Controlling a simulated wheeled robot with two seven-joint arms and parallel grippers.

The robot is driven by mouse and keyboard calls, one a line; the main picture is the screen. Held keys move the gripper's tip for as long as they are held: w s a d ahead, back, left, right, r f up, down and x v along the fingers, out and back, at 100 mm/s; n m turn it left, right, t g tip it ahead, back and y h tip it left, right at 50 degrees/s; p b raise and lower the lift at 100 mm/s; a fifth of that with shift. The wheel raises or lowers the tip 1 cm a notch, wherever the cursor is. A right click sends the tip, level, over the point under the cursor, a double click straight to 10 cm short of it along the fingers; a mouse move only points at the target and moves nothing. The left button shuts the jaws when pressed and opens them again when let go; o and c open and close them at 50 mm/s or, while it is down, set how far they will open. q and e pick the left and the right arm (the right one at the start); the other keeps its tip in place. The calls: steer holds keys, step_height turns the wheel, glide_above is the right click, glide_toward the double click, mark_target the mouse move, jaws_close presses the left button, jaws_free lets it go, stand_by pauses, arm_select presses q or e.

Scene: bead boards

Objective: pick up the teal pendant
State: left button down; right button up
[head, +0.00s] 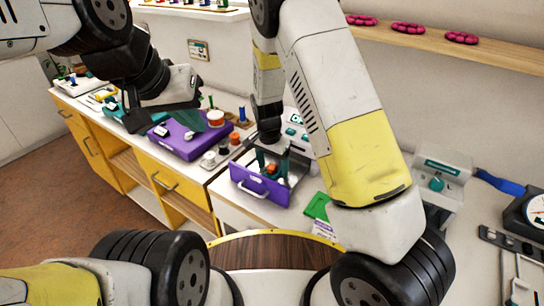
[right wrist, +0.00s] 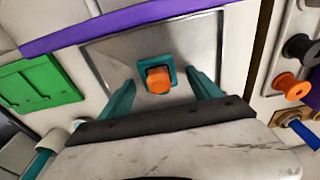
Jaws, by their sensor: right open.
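A small teal square piece with an orange block at its middle, which looks like the teal pendant (right wrist: 170,66), lies in a metal-floored drawer (right wrist: 110,62). In the head view the purple-fronted drawer (head: 247,183) stands pulled out, with the orange part inside partly hidden by my gripper. My right gripper (right wrist: 161,80) is open, its teal fingers on either side of the piece and apart from it. In the head view the right gripper (head: 271,164) points down into the drawer. My left gripper (head: 170,121) appears open and empty, above the counter at left.
A purple case (head: 190,145) and small spools (head: 215,118) stand on the counter left of the drawer. A green card (right wrist: 38,85) lies on the other side. A teal-knobbed device (head: 440,180) stands at right. The drawer's walls rise close around the right gripper.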

steer(key=c, duration=1.4)
